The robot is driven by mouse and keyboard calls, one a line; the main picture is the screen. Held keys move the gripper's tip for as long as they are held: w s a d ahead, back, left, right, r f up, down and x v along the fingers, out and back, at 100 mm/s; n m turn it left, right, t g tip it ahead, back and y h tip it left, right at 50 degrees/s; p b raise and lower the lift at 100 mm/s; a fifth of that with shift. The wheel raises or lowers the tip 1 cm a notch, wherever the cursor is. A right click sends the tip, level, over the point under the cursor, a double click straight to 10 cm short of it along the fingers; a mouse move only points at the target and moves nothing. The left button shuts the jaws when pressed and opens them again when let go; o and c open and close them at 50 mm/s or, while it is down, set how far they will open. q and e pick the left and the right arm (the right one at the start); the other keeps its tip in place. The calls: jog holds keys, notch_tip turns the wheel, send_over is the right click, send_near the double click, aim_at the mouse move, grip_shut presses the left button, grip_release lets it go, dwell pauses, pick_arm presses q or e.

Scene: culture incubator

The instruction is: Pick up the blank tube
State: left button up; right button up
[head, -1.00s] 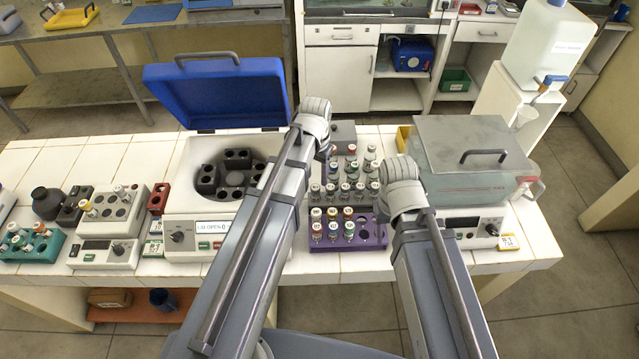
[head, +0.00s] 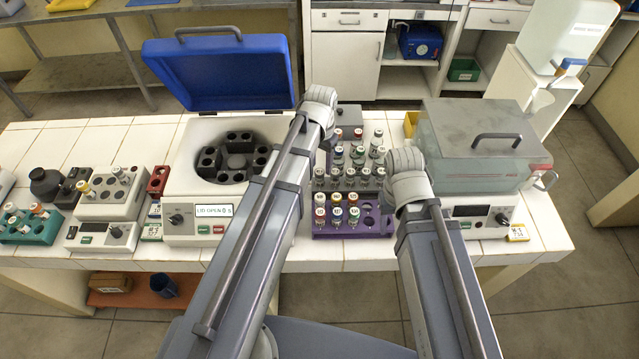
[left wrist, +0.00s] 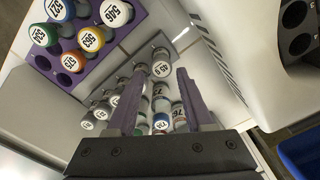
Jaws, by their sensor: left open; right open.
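My left gripper (left wrist: 157,85) is open in the left wrist view, its two purple fingers apart. Several capped tubes with numbered labels (left wrist: 160,104) stand between and beyond the fingers; none is gripped. In the head view these tubes stand in a grey rack (head: 347,183) behind a purple rack (head: 377,232), which holds several tubes and has empty holes on its right. The purple rack also shows in the left wrist view (left wrist: 98,58). I cannot tell which tube is the blank. My left jaws are hidden behind the arm in the head view. My right jaws are hidden too.
A centrifuge (head: 199,210) with its blue lid (head: 220,75) open stands left of the racks. A lidded water bath (head: 470,150) stands close on the right. A teal rack (head: 30,228) and a white tube block (head: 105,205) stand at far left.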

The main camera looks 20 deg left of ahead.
aim_at(320, 171)
pick_arm(q)
notch_tip(320, 171, down, 4)
jog(key=b, duration=0.3)
jog(key=shift+a+f+b, duration=0.1)
jog(key=shift+f+b, duration=0.1)
jog(key=shift+b, duration=0.1)
jog(key=shift+r, duration=0.1)
grip_shut()
